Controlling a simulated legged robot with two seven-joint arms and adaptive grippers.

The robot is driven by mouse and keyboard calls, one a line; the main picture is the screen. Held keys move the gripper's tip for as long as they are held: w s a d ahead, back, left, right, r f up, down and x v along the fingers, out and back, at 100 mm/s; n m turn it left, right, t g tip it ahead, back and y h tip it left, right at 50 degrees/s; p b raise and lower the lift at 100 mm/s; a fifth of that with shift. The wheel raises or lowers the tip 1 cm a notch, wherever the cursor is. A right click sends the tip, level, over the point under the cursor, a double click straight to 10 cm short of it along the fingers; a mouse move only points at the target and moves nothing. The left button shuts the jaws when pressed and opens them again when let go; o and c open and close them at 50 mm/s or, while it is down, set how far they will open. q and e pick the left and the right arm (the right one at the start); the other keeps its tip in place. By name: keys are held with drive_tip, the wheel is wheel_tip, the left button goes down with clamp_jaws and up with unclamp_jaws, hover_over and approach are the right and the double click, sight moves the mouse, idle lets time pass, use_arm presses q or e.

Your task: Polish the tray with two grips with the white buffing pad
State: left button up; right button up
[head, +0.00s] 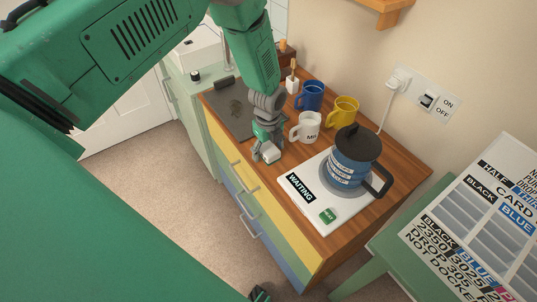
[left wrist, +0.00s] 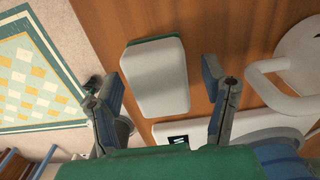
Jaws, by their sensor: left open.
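The white buffing pad (left wrist: 155,72), a rounded white block with a green edge, lies on the wooden top in the left wrist view. In the head view it shows in part as a pale block (head: 271,156) under my left gripper (head: 266,146). That gripper is open, and in the left wrist view its fingers (left wrist: 163,88) stand on either side of the pad's near part; contact cannot be told. The dark grey tray (head: 228,112) lies on the far left of the top, with a darker patch on it. A dark piece at the bottom edge may be my right gripper (head: 260,293).
Right of my left gripper stand a white mug (head: 306,128), a blue mug (head: 311,96) and a yellow mug (head: 342,111). A blue kettle (head: 352,160) stands on a white base (head: 305,208) marked WAITING.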

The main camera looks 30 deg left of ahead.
use_arm(q)
drive_tip(key=shift+d, duration=0.15)
drive_tip(key=shift+r, duration=0.1)
drive_tip(key=c, duration=1.5)
drive_tip(key=shift+r+p, duration=0.55)
drive_tip(key=shift+p, duration=0.05)
drive_tip(key=shift+r+p, duration=1.7)
drive_tip(key=shift+r, duration=0.75)
drive_tip(key=shift+f, duration=0.1)
